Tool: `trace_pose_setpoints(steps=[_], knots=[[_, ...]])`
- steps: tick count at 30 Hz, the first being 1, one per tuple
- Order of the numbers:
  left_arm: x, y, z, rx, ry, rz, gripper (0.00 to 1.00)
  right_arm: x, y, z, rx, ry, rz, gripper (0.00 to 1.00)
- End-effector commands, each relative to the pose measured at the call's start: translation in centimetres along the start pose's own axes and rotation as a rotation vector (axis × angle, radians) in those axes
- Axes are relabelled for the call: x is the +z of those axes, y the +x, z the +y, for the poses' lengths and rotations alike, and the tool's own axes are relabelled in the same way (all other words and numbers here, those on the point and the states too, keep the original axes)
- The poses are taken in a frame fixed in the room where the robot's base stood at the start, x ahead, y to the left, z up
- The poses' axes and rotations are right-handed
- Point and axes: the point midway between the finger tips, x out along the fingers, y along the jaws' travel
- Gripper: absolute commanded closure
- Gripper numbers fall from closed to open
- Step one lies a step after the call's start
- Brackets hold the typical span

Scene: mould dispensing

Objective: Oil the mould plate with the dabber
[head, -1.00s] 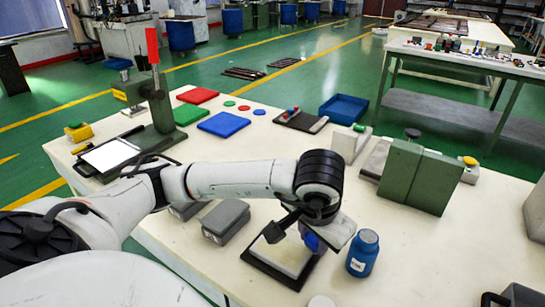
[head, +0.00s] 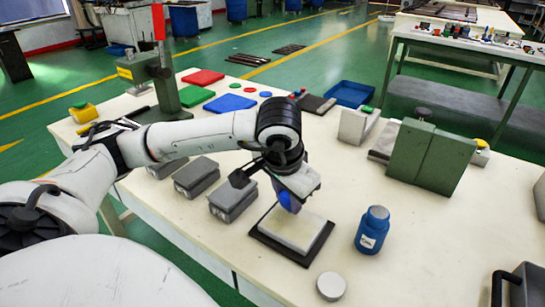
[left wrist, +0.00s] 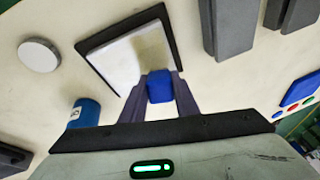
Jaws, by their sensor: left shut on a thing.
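My left gripper (head: 288,203) is shut on the blue dabber (left wrist: 160,87), which sits between its two fingers in the left wrist view. The mould plate (head: 293,233) is a pale rectangular slab on a black base on the table. In the head view the dabber is at the plate's far edge. In the left wrist view it overlaps the edge of the mould plate (left wrist: 125,58) nearest the gripper. I cannot tell whether the dabber touches the plate. My right gripper is not in view.
A blue bottle (head: 372,231) stands right of the plate, with a grey-white disc (head: 331,286) in front. Grey blocks (head: 233,199) lie left of the plate. A green block (head: 430,155) stands at the back right. The table right of the bottle is largely clear.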

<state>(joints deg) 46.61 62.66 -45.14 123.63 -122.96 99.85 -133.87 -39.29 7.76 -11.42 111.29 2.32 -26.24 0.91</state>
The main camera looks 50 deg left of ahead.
Motion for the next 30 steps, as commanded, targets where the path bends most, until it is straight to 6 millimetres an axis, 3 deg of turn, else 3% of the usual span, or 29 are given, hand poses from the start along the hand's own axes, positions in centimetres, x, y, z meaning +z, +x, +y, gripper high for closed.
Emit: trace_pose_setpoints(steps=[10, 14, 30], knots=[[-0.1, 0.6, -2.6, 0.001, 0.008, 0.002, 0.95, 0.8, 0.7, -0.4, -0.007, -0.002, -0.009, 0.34], [-0.7, -1.9, -3.1, 0.0, 0.005, 0.005, 0.95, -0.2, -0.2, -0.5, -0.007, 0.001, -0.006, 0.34], [-1.3, -6.4, -4.7, -0.005, -0.012, -0.001, 0.95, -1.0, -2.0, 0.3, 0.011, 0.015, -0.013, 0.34]])
